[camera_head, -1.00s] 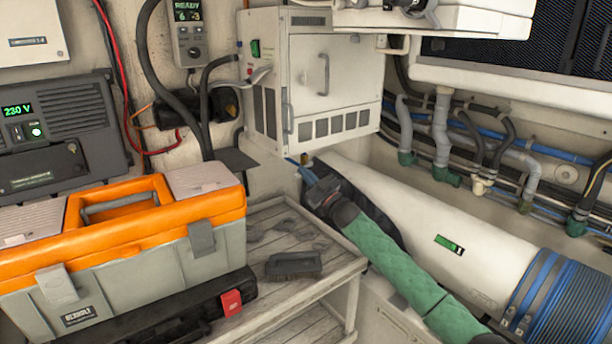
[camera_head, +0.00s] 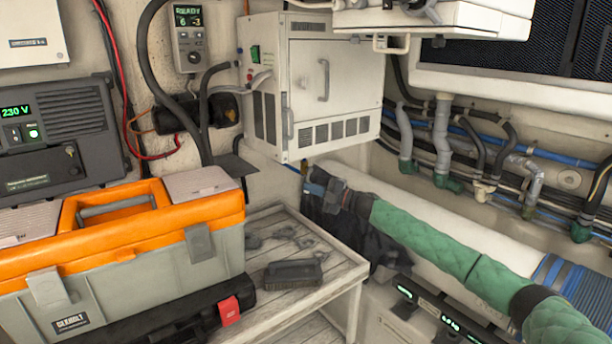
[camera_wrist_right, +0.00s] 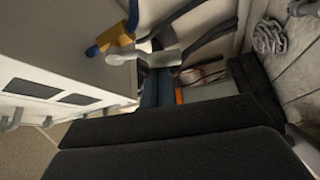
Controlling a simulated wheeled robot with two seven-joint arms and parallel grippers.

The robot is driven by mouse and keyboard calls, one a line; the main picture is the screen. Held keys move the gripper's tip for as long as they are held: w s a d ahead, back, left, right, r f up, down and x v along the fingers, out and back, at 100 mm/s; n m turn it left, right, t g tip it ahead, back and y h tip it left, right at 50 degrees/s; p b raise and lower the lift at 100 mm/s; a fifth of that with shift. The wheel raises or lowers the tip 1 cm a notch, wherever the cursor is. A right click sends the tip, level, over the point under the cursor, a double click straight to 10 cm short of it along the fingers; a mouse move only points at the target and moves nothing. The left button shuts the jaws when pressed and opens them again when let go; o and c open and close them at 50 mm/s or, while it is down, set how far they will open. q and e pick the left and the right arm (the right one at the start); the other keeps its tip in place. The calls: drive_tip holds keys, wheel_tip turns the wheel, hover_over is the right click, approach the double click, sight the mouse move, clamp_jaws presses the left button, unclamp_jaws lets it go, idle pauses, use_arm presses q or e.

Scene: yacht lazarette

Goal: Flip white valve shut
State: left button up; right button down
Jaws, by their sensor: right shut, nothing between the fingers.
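My right gripper (camera_head: 316,186) reaches in under the white cabinet (camera_head: 330,90), at the end of a green-sleeved arm. It is shut and holds nothing. In the right wrist view a brass-yellow fitting with blue ends (camera_wrist_right: 110,40) sits beside a white cabinet side, with a pale lever-like piece, probably the white valve (camera_wrist_right: 140,55), next to it. I cannot tell whether the gripper touches it. The head view does not show the valve clearly; the gripper and cabinet are in the way. My left gripper is not in view.
An orange-and-grey toolbox (camera_head: 120,240) stands at the left, by a slatted bench (camera_head: 335,268) with a dark brush-like block (camera_head: 293,272). Hoses and pipes (camera_head: 440,140) line the right wall. A large white cylinder (camera_head: 480,230) lies behind my arm.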

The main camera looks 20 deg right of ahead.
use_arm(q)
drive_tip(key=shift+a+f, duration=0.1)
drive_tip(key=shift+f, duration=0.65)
use_arm(e)
drive_tip(key=shift+w+d+f+n+g+h, duration=0.2)
drive_tip(key=shift+d+n+g+h, duration=0.3)
drive_tip(key=shift+n, duration=0.5)
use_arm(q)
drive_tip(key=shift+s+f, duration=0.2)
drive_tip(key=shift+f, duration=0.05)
use_arm(e)
drive_tip(key=shift+d, duration=0.15)
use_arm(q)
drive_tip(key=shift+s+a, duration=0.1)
use_arm(e)
drive_tip(key=shift+d, duration=0.1)
